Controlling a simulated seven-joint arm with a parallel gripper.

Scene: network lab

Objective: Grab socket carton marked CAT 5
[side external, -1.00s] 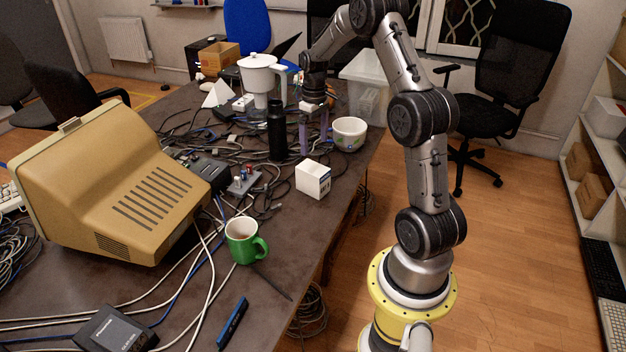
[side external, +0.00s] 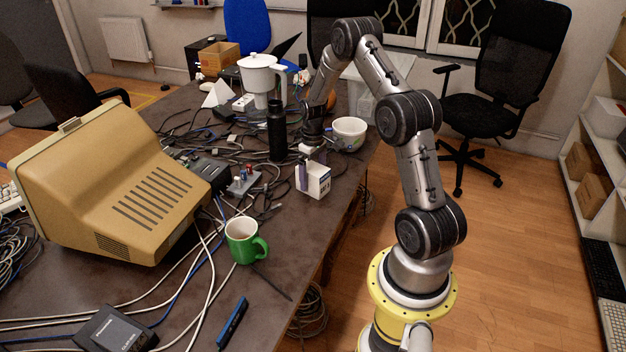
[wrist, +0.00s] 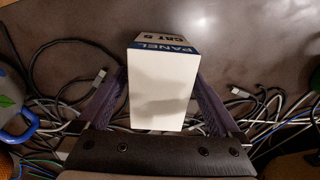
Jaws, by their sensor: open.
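The socket carton (side external: 313,181) is a small white box standing on the table near its right edge. In the wrist view the carton (wrist: 158,90) shows a plain white top and a side with blue print reading PANEL and CAT 5. My gripper (side external: 311,172) is at the carton, pointing down. In the wrist view its two purple fingers (wrist: 160,100) are open, one on each side of the carton. A narrow gap seems to show on each side, but I cannot tell whether either finger touches it.
Tangled cables (side external: 225,140) lie behind and left of the carton. A black bottle (side external: 277,132) and a white bowl (side external: 349,132) stand close behind it. A green mug (side external: 243,243) is nearer the front. Bare table lies around the carton's front.

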